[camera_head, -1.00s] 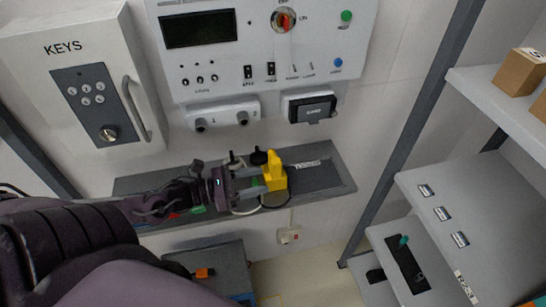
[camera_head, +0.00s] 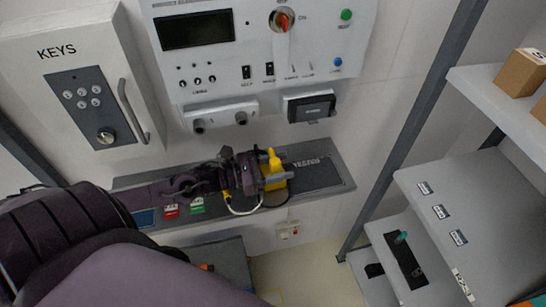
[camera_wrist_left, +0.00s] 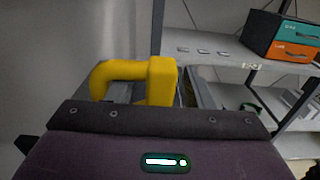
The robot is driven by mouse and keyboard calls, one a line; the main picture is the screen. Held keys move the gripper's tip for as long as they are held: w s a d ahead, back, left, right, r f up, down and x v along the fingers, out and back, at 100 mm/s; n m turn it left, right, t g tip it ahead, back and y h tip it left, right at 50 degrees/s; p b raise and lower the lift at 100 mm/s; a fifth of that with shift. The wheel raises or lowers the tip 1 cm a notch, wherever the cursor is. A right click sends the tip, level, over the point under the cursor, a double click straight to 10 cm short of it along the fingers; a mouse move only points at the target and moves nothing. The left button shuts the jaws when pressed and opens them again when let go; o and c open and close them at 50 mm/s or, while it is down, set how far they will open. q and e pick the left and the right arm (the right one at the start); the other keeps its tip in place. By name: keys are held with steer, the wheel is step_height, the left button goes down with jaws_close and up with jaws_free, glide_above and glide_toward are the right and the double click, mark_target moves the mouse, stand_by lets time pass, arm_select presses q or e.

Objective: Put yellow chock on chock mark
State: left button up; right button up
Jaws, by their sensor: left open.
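The yellow chock (camera_head: 274,160) stands on the narrow grey shelf below the control panel, partly hidden by my gripper. My left gripper (camera_head: 275,174) is open, with its fingers reaching along the chock. In the left wrist view the chock (camera_wrist_left: 161,82) rises between the two fingers (camera_wrist_left: 158,92); I cannot tell whether they touch it. My right gripper is not in view.
The grey shelf (camera_head: 338,160) has a dark patch (camera_head: 316,175) right of the chock. A cable loop (camera_head: 240,208) hangs at its front edge. The control panel (camera_head: 260,60) and key cabinet (camera_head: 85,90) are above. A grey rack (camera_head: 480,190) stands at right.

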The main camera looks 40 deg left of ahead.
arm_select(q)
steer(key=shift+w+d, duration=0.3)
steer(key=shift+a, duration=0.1)
jaws_close()
